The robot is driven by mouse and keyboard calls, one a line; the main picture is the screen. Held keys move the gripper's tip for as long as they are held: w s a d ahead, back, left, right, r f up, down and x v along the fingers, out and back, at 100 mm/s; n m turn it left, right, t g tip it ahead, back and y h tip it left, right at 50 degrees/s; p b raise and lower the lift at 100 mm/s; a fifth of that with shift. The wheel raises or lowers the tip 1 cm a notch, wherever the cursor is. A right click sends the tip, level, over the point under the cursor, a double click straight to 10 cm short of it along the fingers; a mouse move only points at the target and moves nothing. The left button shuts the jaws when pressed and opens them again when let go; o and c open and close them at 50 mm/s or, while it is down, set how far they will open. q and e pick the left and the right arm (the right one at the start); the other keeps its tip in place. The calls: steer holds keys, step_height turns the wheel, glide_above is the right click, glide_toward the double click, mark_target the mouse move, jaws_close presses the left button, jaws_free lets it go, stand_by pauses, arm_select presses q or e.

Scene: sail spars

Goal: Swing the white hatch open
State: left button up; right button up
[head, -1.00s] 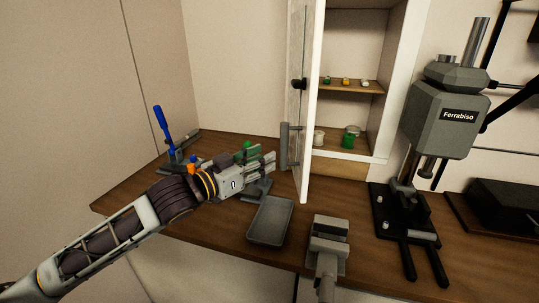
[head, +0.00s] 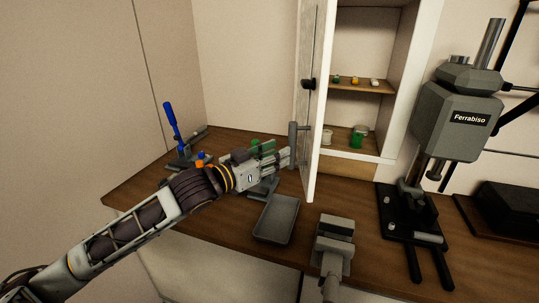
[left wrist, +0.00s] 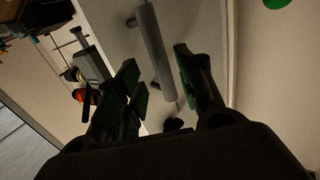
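The white hatch (head: 317,100) is the cabinet's door. It stands swung out from the cabinet, seen nearly edge-on in the head view, with part of the cabinet's inside showing to its right. Its grey upright bar handle (head: 293,146) is on the hatch's left face. My left gripper (head: 287,157) is at the handle's lower part. In the left wrist view, the fingers of my left gripper (left wrist: 162,82) are apart, with the handle (left wrist: 154,50) in the gap between them. I cannot tell whether a finger touches it. My right gripper is not in view.
The cabinet shelves (head: 362,85) hold small coloured items. A grey tray (head: 277,219) and a vise (head: 333,245) are on the wooden bench below the hatch. A grey press (head: 458,120) stands to the right. A blue-handled tool (head: 172,122) is behind my left arm.

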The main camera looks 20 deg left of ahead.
arm_select(q)
steer(key=x, duration=0.5)
steer(key=shift+p, duration=0.4)
steer(key=shift+w+d, duration=0.2)
steer(key=shift+w, duration=0.1)
steer(key=shift+c, duration=0.4)
jaws_close()
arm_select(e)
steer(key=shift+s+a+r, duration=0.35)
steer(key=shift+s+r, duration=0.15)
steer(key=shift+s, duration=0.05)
arm_select(q)
steer(key=shift+a, duration=0.2)
